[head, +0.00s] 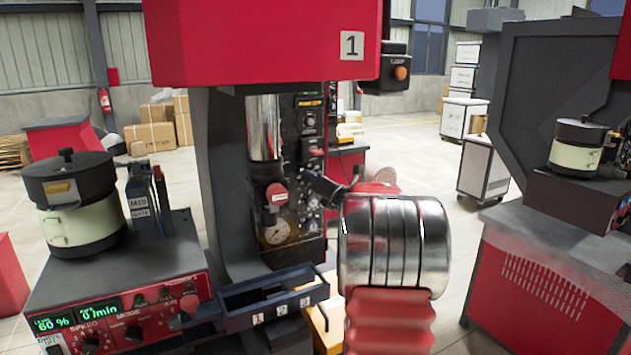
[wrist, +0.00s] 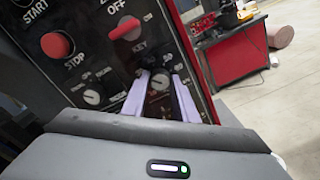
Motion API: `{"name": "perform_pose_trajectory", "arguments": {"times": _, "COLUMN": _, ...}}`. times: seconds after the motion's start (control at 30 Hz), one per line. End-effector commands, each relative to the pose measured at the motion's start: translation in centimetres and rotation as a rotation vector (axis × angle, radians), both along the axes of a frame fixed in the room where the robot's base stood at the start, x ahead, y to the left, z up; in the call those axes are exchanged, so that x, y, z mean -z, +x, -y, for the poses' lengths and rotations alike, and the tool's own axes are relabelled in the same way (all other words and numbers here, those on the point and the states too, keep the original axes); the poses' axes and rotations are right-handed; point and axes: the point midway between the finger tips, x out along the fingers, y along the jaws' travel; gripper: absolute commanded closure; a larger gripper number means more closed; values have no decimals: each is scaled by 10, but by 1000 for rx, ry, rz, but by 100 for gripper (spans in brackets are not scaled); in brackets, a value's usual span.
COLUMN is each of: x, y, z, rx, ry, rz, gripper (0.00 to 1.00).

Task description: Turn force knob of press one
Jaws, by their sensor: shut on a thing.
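Press one, a tall red and grey machine marked "1" (head: 351,44), stands in the middle of the head view. In the head view my gripper (head: 308,180) is small and partly hidden by my arm.
Beside the held knob are another dial (wrist: 92,97), a red STOP button (wrist: 57,45) and a red OFF switch (wrist: 124,28). A bowl feeder (head: 72,200) stands left.

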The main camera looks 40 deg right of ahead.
Motion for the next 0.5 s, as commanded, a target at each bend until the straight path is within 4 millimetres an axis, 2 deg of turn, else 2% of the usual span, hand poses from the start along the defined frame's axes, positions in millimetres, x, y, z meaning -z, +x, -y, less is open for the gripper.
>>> {"name": "perform_pose_trajectory", "arguments": {"times": 0.03, "x": 8, "y": 1, "z": -2, "rx": -3, "ry": 6, "rz": -11, "gripper": 73}}
{"name": "perform_pose_trajectory", "arguments": {"times": 0.3, "x": 4, "y": 0, "z": -1, "rx": -1, "ry": 4, "rz": -6, "gripper": 55}}
{"name": "perform_pose_trajectory", "arguments": {"times": 0.5, "x": 2, "y": 0, "z": 0, "rx": 0, "ry": 3, "rz": -3, "gripper": 55}}
